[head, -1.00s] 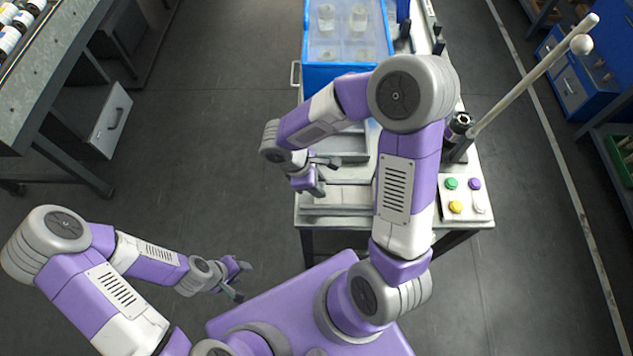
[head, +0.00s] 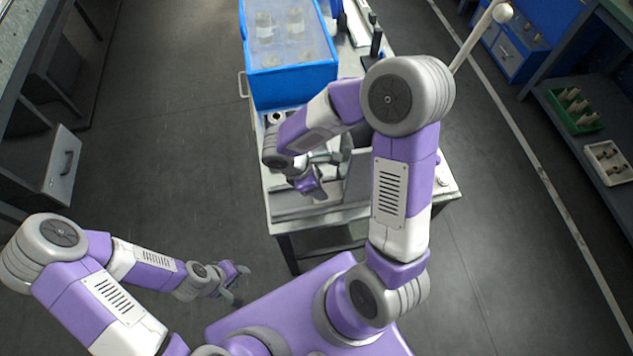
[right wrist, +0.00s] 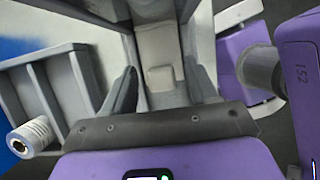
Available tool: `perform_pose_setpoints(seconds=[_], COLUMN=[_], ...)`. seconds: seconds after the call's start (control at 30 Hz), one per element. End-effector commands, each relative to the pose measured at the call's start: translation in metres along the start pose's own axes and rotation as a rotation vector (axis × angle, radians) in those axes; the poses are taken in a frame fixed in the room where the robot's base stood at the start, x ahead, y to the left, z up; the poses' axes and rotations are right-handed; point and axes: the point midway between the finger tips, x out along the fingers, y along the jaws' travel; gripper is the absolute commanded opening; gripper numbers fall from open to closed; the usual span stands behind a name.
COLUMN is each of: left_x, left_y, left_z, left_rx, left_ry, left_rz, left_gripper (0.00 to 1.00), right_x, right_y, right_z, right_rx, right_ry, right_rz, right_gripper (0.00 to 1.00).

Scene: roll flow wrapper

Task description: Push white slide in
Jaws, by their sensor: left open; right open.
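In the right wrist view, a pale slide (right wrist: 158,42) with a small raised block (right wrist: 160,77) runs between grey walls. I take this to be the white slide. My right gripper (right wrist: 160,68) is open, with a dark finger on either side of the block; contact cannot be told. In the head view, my right gripper (head: 325,172) is over the near part of the workbench (head: 352,212), and my right arm hides much of the machine there. My left gripper (head: 240,284) is open and empty, over the floor left of the bench.
A blue bin (head: 290,78) with a clear top stands on the bench beyond my right gripper. In the right wrist view, a grey compartment tray (right wrist: 62,92) and a white roll (right wrist: 33,136) are at left. The floor left of the bench is clear.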

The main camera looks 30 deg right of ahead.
Motion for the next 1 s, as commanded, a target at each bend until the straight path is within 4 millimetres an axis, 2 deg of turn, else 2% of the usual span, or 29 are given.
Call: perform_pose_setpoints(seconds=[0.33,0.7,0.83,1.0], left_x=[-0.002,-0.024,-0.026,-0.026], left_y=[0.001,0.009,0.010,0.010], left_z=[0.000,0.001,0.001,0.001], left_rx=[0.000,0.000,0.000,0.000], left_ry=[0.000,0.000,0.000,0.000], left_rz=[0.000,0.000,0.000,0.000], left_gripper=[0.43,0.43,0.43,0.43], right_x=[-0.006,-0.064,-0.074,-0.076], right_y=[0.000,0.000,0.000,0.000], right_z=[-0.001,0.000,0.000,-0.001], right_rx=[0.000,0.000,0.000,0.000], right_ry=[0.004,0.003,0.002,0.001], right_rz=[0.002,0.004,0.001,0.000], right_gripper=[0.60,0.60,0.60,0.60])
